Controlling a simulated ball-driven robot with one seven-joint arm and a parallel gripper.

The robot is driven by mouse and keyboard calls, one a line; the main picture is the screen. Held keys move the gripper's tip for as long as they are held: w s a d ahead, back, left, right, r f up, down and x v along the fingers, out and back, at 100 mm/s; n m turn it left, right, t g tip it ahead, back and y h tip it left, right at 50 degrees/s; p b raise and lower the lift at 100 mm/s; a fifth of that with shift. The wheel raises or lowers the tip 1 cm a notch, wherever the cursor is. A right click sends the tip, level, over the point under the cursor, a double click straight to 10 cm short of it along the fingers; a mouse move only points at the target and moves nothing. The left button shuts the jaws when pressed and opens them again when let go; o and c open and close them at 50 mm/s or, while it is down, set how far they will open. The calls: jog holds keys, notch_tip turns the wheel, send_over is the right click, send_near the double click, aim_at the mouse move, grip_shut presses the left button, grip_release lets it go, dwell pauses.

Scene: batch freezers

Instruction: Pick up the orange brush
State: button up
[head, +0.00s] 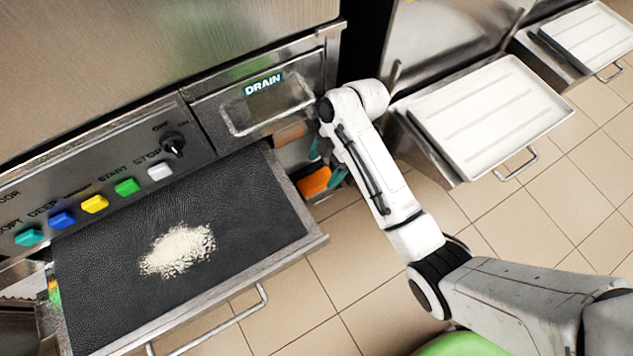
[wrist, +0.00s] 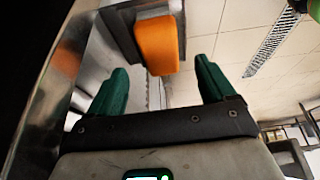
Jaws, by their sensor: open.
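The orange brush (head: 314,182) shows in the head view as a small orange block beside the machine, below the drain door and right of the open drawer. In the wrist view the orange brush (wrist: 158,45) is larger, at the top centre, against a dark grey piece. My gripper (wrist: 161,66) is open, with its green fingers apart. The brush lies just ahead of the fingertips, lined up with the gap between them. I see no contact. In the head view my gripper (head: 327,163) is partly hidden behind my wrist.
The pulled-out drawer (head: 240,205) with a pile of white flakes (head: 178,250) stands close on the left. The drain door (head: 265,100) is just above. A white tray (head: 490,115) juts out on the right. Tiled floor (head: 345,270) is open in front.

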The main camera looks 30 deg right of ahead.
aim_at(317, 180)
jog(key=shift+b+x, duration=0.5)
jog(key=shift+x, duration=1.75)
jog(key=shift+s+a, duration=0.1)
jog(key=shift+f, duration=0.2)
jog(key=c, duration=1.2)
jog(key=shift+o, duration=0.2)
jog(key=r+p, duration=0.1)
jog(key=r, duration=0.4)
jog(key=s+r+p, duration=0.1)
jog(key=r, duration=0.2)
jog(key=shift+p, duration=0.3)
jog(key=s+p, duration=0.2)
jog(key=s, duration=1.7)
jog(key=shift+f, duration=0.2)
